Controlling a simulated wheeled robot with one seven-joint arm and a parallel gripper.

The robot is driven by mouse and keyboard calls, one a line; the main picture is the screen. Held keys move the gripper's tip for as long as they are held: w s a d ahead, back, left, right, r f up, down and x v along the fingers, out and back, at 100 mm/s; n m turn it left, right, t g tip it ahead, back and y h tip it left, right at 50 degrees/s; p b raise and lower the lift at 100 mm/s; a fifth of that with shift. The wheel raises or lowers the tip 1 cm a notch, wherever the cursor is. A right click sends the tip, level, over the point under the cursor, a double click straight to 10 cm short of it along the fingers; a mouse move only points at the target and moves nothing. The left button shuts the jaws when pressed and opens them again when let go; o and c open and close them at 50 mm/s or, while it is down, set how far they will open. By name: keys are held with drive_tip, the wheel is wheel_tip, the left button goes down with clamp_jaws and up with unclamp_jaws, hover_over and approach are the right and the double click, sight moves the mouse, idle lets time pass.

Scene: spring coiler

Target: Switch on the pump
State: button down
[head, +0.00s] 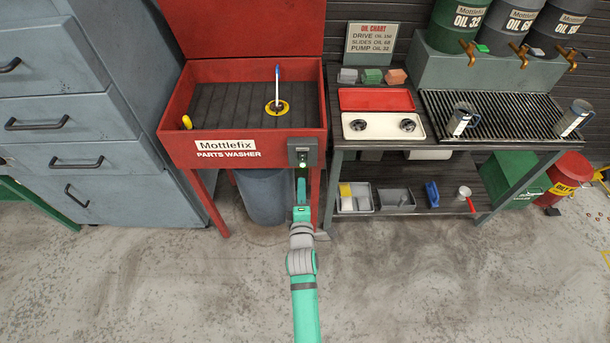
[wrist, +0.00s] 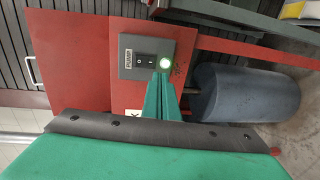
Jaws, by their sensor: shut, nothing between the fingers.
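The pump switch box (head: 304,153) is a dark grey box on the front right of the red parts washer (head: 240,148). In the wrist view the box (wrist: 130,72) carries a PUMP label, a black rocker marked 0 and I (wrist: 146,60), and a round lamp (wrist: 166,63) that glows pale green. My gripper (head: 301,182) is just below the box in the head view. In the wrist view its green fingers (wrist: 161,78) are shut and empty, with their tips beside the lamp. I cannot tell whether they touch the box.
A grey-blue drum (head: 262,197) stands under the washer, and it shows right of my fingers in the wrist view (wrist: 245,95). A brush (head: 277,92) stands in the washer basin. A workbench (head: 338,150) is at right and grey drawers (head: 65,110) at left. The floor in front is clear.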

drive_tip(key=s, duration=0.7)
drive_tip(key=shift+d+f, duration=0.3)
drive_tip(key=shift+f, duration=0.05)
drive_tip(key=shift+w, duration=0.1)
drive_tip(key=shift+d, duration=0.1)
drive_tip(key=s+m, duration=0.8)
drive_tip(key=s, duration=1.2)
drive_tip(key=s+r+m, duration=0.4)
drive_tip(key=s+m, duration=0.1)
drive_tip(key=s, duration=0.2)
drive_tip(key=s+r+m+g, duration=0.1)
drive_tip(key=s+r+m, duration=0.3)
drive_tip(key=s, duration=0.4)
drive_tip(key=shift+m, duration=0.6)
